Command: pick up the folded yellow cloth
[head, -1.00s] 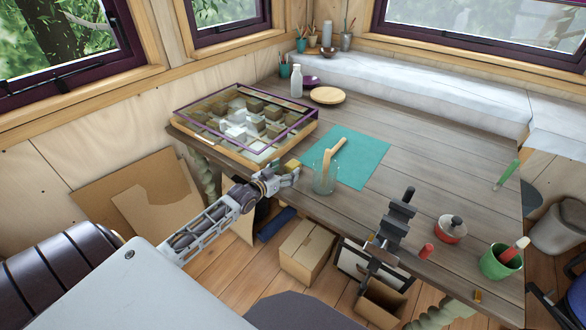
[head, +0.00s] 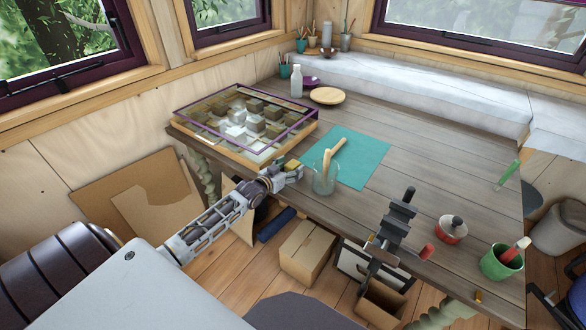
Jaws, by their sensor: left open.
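The folded yellow cloth (head: 291,164) is a small yellow patch on the table's near left edge, between the display case and the glass jar. My left gripper (head: 297,172) comes in from the left and is open right at the cloth's near side. The gripper hides part of the cloth, and I cannot tell whether its fingers touch it. My right gripper is not in view.
A clear glass jar (head: 325,178) with a wooden tool stands close right of the gripper, by a teal mat (head: 362,160). The glass-topped case (head: 240,155) is at the left. A dark vise (head: 396,222) is clamped at the front edge. The table's middle right is clear.

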